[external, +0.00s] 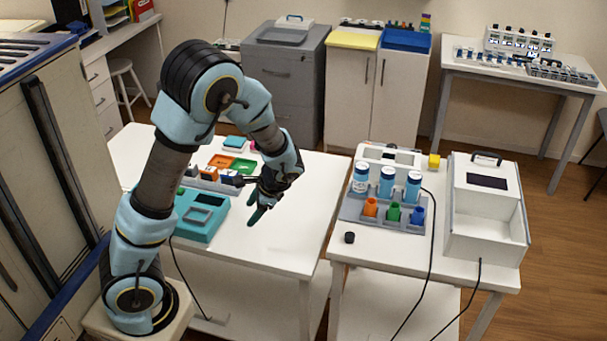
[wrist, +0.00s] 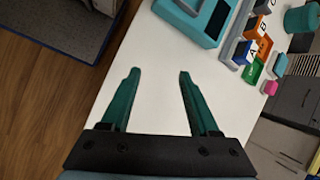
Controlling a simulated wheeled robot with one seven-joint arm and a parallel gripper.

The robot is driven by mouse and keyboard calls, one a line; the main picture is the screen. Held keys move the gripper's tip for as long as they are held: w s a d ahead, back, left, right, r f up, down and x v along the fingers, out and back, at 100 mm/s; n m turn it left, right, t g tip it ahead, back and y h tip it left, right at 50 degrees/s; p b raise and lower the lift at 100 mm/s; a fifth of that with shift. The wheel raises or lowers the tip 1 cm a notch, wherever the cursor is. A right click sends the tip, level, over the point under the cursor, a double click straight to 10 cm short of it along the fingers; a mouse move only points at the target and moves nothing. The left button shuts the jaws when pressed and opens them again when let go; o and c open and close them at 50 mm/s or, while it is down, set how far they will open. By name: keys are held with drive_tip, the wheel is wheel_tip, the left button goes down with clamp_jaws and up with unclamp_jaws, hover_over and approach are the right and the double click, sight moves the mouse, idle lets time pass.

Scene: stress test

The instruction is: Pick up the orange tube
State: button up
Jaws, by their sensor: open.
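The orange tube (external: 370,207) stands upright in a grey rack (external: 348,212) on the right-hand white table. It is at the left of a row with a green tube (external: 393,211) and a blue tube (external: 417,215). My gripper (external: 258,210) is over the left-hand white table, to the left of the rack and well apart from the orange tube. In the wrist view my gripper (wrist: 158,74) has its two green fingers spread, with only bare tabletop between them. The orange tube does not show in the wrist view.
Blue-and-white bottles (external: 387,182) stand behind the tubes. A white open-fronted box (external: 488,205) is to their right and a small black object (external: 349,237) in front. A teal device (external: 201,215) and lettered blocks (wrist: 243,52) are on the left table. A gap separates the tables.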

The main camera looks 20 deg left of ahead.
drive_tip(key=w+d+m+t+y, duration=0.3)
drive_tip(key=w+d+m+t, duration=0.1)
drive_tip(key=d+m, duration=0.3)
drive_tip(key=s+d+r+m+t+h, duration=0.15)
drive_tip(key=d+r+m+t, duration=0.4)
drive_tip(key=d, duration=0.75)
drive_tip(key=s+d+r+m+t+h, duration=0.1)
drive_tip(key=d+r+m+t+h, duration=0.15)
drive_tip(key=d+m+t, duration=0.8)
drive_tip(key=n+g, duration=0.3)
drive_tip(key=g, duration=0.1)
approach(373, 207)
drive_tip(key=shift+w+a+r+h, duration=0.1)
drive_tip(key=shift+w+r+h, duration=0.2)
drive_tip(key=shift+w, duration=0.1)
drive_tip(key=shift+f, duration=0.35)
drive_tip(key=p+x, duration=0.2)
drive_tip(key=x, duration=0.3)
drive_tip(key=shift+w+a, duration=0.1)
drive_tip(key=shift+w, duration=0.05)
drive_tip(key=p+x, duration=0.2)
drive_tip(key=x, duration=0.2)
drive_tip(key=shift+w+a+r+p, duration=0.1)
drive_tip(key=shift+w+p, duration=0.05)
drive_tip(key=shift+p, duration=0.15)
drive_tip(key=shift+w+a, duration=0.1)
drive_tip(key=shift+w, duration=0.45)
